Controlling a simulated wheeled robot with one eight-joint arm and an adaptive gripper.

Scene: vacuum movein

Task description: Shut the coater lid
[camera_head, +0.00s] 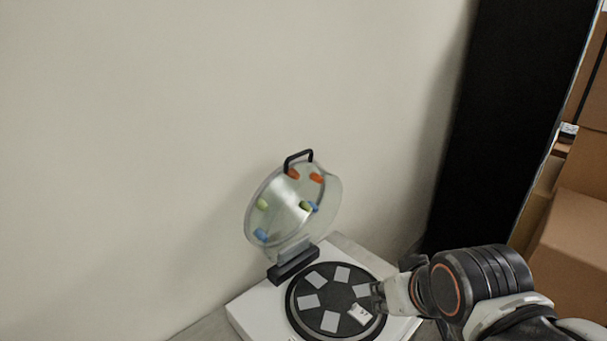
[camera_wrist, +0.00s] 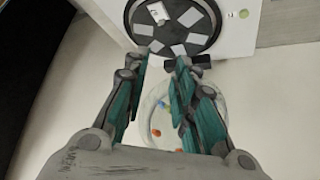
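The coater is a white box (camera_head: 258,312) with a round black plate (camera_head: 329,300) on top, bearing several pale square pieces. Its clear round lid (camera_head: 280,208) stands raised on a dark hinge block (camera_head: 293,265) at the back left, with a black handle (camera_head: 298,157) at its top edge. My gripper (camera_head: 378,294) is at the right side of the plate, apart from the lid. In the wrist view my gripper (camera_wrist: 163,60) is open and empty, the black plate (camera_wrist: 174,45) lies past its fingertips, and the lid (camera_wrist: 157,122) shows between the fingers. The handle is hidden there.
A plain pale wall (camera_head: 150,120) stands behind the coater. A tall black panel (camera_head: 505,110) rises at the right, with cardboard boxes (camera_head: 575,240) beyond it. Orange, green and blue spots show on or through the lid. The space above the plate looks clear.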

